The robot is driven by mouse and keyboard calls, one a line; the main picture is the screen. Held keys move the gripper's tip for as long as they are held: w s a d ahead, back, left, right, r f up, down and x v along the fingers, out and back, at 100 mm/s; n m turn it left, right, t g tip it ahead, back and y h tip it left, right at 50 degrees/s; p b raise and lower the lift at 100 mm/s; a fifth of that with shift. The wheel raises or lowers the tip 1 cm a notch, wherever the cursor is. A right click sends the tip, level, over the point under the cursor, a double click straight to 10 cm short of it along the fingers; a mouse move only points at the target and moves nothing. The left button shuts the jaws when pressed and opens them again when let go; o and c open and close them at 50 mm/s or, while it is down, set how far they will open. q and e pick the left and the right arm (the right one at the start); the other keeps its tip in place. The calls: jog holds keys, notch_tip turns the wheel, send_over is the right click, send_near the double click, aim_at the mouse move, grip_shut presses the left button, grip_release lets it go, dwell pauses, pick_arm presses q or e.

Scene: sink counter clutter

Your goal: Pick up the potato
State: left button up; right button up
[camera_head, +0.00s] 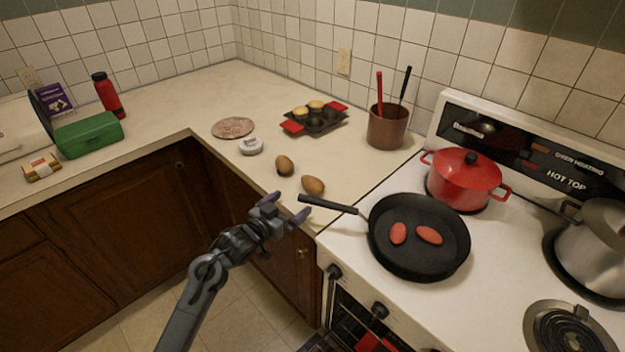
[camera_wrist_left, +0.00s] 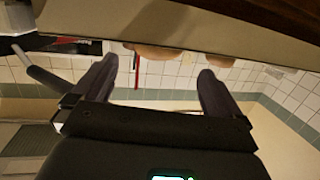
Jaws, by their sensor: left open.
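Two brown, rounded potato-like things lie close together on the counter corner left of the stove: one farther back (camera_head: 284,165) and one nearer the front (camera_head: 312,186). In the left wrist view, two brown rounded shapes (camera_wrist_left: 155,51) (camera_wrist_left: 219,61) show partly past the counter edge. My left gripper (camera_head: 285,208) is open and empty, at the front edge of the counter just before the nearer potato. Its fingers (camera_wrist_left: 155,85) point toward them in the wrist view, apart from both. My right gripper is not seen.
A black pan (camera_head: 400,262) with two reddish oval pieces stands on the stove; its handle (camera_head: 328,204) reaches over the counter beside my gripper. A white round item (camera_head: 251,146), a speckled disc (camera_head: 233,128), a muffin tin (camera_head: 318,122) and a utensil pot (camera_head: 386,130) stand behind.

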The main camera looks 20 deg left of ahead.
aim_at(307, 188)
pick_arm(q)
jog(key=x, duration=0.4)
jog(key=shift+w+d+f+b, duration=0.1)
jog(key=shift+w+d+b, duration=0.05)
jog(key=shift+d+b, duration=0.15)
jog(key=shift+w, duration=0.85)
jog(key=shift+b+x, duration=0.6)
jog(key=shift+x, duration=1.6)
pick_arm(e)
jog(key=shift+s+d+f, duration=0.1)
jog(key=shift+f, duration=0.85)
pick_arm(q)
jog(key=shift+a, duration=0.15)
jog(key=shift+c, duration=0.3)
jog(key=c, duration=0.7)
jog(key=shift+r, duration=0.2)
jog(key=shift+c, duration=0.4)
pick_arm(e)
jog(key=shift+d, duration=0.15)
